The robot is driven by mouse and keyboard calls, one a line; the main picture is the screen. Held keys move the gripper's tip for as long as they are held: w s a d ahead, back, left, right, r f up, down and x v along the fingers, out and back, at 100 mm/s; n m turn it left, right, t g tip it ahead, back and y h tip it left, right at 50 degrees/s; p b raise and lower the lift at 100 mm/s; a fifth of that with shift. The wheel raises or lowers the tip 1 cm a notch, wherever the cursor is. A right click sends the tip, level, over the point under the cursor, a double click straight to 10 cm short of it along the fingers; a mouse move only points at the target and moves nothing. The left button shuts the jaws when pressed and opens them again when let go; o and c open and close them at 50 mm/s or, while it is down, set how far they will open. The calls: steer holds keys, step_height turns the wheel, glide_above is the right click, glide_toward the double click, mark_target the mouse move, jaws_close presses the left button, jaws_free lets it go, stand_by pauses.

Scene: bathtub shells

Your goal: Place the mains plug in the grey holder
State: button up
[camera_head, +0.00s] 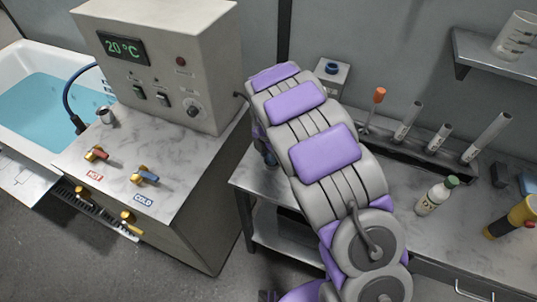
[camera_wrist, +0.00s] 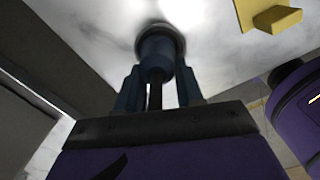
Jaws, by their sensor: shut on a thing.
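In the wrist view, my gripper (camera_wrist: 158,88) has its two blue fingers around a dark blue, rounded piece (camera_wrist: 157,52), which looks like the mains plug. A dark rod or cord shows between the fingers. The piece's far end is in front of a pale marbled surface; I cannot tell whether it touches. In the head view, my purple and grey arm hides most of the gripper; a bit of blue shows beside it near the bench's left edge.
A control box (camera_head: 165,70) stands on a marble cabinet with taps, beside a water-filled tub (camera_head: 45,100). On the bench are a tube rack (camera_head: 425,160), a white bottle (camera_head: 436,195) and a yellow-black item (camera_head: 510,217). A yellow piece (camera_wrist: 272,16) shows in the wrist view.

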mark_target(268, 160)
steer(key=shift+d, duration=0.15)
steer(key=o, duration=1.1)
steer(key=shift+c, duration=0.2)
step_height(268, 160, up, 11)
steer(key=p, duration=0.2)
steer(key=s+d+r+m, duration=0.8)
steer(key=s+d+m, duration=0.2)
steer(key=s+m, duration=0.3)
steer(key=s+d+r+m+g, duration=0.1)
steer(key=s+m, duration=0.6)
steer(key=s, duration=0.8)
steer(key=s+d+r+m+g, duration=0.1)
steer(key=s+d+r+m, duration=0.1)
steer(key=s+d+m, duration=0.4)
steer(key=s+m, duration=0.1)
steer(key=s, duration=0.4)
steer(key=shift+r, duration=0.35)
steer(key=shift+w+d, duration=0.1)
